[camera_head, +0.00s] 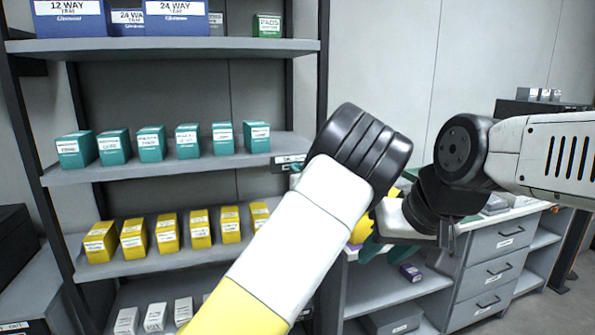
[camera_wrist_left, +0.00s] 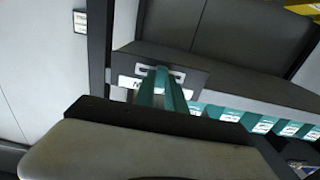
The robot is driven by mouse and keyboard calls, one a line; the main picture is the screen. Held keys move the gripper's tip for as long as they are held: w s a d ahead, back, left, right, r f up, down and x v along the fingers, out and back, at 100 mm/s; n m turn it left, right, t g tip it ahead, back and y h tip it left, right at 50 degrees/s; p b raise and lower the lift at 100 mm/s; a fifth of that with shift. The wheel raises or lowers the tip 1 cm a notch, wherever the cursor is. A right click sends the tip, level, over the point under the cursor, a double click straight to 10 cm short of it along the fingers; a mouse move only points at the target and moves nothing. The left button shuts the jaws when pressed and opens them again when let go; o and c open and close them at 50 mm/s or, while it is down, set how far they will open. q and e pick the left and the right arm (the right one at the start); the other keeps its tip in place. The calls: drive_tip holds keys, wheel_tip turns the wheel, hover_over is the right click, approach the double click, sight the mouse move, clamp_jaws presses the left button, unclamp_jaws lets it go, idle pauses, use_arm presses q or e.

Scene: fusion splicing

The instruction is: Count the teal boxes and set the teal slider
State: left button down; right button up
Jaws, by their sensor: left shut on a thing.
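Several teal boxes (camera_head: 187,141) stand in a single row on the middle shelf, white labels facing out. Part of that row shows at the right of the left wrist view (camera_wrist_left: 262,125). A dark slotted plate (camera_wrist_left: 196,84) with a white label is at the shelf end; its edge shows in the head view (camera_head: 284,160). My left gripper (camera_wrist_left: 161,78) has its two teal fingers together at the slot, shut on the teal slider, which they mostly cover. My right gripper (camera_head: 372,247) is partly hidden behind my left arm.
Yellow boxes (camera_head: 168,233) line the shelf below, with white boxes (camera_head: 154,317) lower down. Blue trays (camera_head: 176,17) and a green box (camera_head: 267,26) are on the top shelf. A grey drawer bench (camera_head: 497,268) stands at the right, with a small purple box (camera_head: 410,272) on its open shelf.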

idle(0.8)
use_arm(q)
drive_tip(key=a, duration=0.2)
drive_tip(key=shift+s+a, duration=0.3)
drive_tip(key=shift+s, duration=0.1)
drive_tip(key=c, duration=1.4)
unclamp_jaws()
drive_tip(key=shift+o, duration=0.2)
drive_tip(key=v, duration=0.8)
drive_tip(key=shift+a, duration=0.1)
